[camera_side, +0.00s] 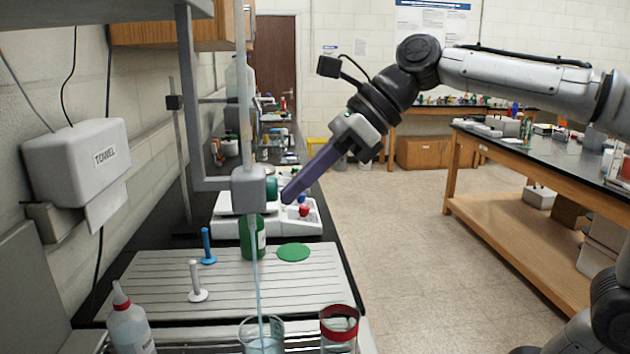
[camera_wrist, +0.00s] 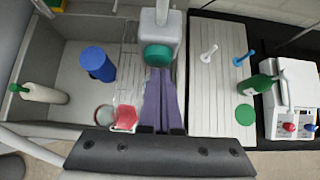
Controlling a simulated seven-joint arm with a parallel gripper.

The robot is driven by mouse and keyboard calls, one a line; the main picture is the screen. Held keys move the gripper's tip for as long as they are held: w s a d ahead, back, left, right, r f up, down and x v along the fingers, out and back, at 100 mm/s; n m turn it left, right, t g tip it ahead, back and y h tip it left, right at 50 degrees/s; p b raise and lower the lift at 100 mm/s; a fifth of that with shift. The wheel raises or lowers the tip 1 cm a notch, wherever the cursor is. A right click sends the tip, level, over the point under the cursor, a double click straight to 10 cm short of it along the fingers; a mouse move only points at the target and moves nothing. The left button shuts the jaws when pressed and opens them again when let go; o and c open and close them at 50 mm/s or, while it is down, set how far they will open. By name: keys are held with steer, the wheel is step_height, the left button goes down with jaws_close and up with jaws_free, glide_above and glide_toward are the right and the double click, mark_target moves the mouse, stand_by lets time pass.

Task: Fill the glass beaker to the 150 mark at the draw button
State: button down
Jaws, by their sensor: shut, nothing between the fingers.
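The glass beaker (camera_side: 262,330) stands at the bottom edge of the side view, cut off by the frame. Pale liquid shows in it, but its marks and level cannot be read. A thin pale-blue stream (camera_side: 257,285) runs from the dispenser block (camera_side: 249,190) down into the beaker. The green draw button (camera_side: 272,189) is on the block's right face; it also shows in the wrist view (camera_wrist: 158,54). My gripper (camera_side: 288,196) is shut and empty, its purple fingertips at the button, seemingly touching it. In the wrist view the fingers (camera_wrist: 158,73) point straight at the button.
A red-banded glass (camera_side: 338,328) stands right of the beaker. A squeeze bottle (camera_side: 130,325) is at left. The ribbed board (camera_side: 220,278) holds a blue peg, a white peg and a green disc. A green bottle (camera_side: 252,240) and a white instrument (camera_side: 308,213) stand behind.

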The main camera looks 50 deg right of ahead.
steer(key=s+d+f+v, duration=0.1)
steer(key=f+v, duration=0.1)
steer(key=v, duration=1)
steer(key=shift+s+d+r, duration=0.35)
steer(key=shift+s+d, duration=0.05)
